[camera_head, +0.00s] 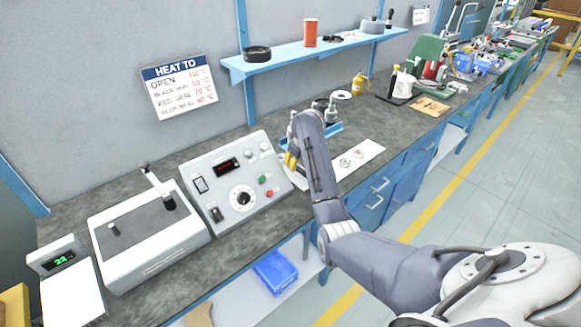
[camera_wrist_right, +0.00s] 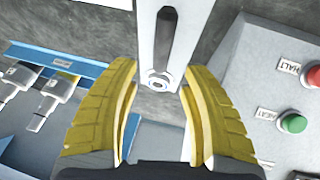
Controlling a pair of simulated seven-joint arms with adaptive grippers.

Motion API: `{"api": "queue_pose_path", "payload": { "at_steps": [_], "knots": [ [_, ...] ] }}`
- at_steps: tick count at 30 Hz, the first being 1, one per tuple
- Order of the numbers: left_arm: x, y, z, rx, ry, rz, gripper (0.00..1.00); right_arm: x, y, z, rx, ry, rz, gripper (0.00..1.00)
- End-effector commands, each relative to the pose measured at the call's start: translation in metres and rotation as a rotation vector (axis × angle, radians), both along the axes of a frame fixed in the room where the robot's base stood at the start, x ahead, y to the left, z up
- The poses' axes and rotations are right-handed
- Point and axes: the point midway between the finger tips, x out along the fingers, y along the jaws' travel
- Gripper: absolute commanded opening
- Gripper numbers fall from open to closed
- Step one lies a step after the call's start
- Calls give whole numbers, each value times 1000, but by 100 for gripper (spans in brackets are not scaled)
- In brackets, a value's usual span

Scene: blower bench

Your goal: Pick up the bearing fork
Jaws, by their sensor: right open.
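In the head view my right gripper (camera_head: 290,161) is low over the bench, between the control box and the blue tray. My arm hides most of the bar there. My left gripper is not in view.
The control box (camera_head: 233,182) with red and green buttons stands close beside the gripper. A blue tray (camera_wrist_right: 62,62) with metal fittings lies on the other side. A white sheet (camera_head: 372,149) with small rings lies further right. A blue shelf (camera_head: 285,62) hangs above the bench.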

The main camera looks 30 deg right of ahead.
Motion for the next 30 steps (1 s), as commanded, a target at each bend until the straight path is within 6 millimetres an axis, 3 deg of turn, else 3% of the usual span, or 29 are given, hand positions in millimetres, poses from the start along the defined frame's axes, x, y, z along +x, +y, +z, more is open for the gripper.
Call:
{"api": "queue_pose_path", "payload": {
  "at_steps": [8,21,30],
  "knots": [
    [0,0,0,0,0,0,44,5,-1,-11,0,1,0,46],
    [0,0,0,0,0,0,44,25,-5,-51,0,1,0,46],
    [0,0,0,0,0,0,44,26,-5,-54,-1,-1,0,46]
  ]
}}
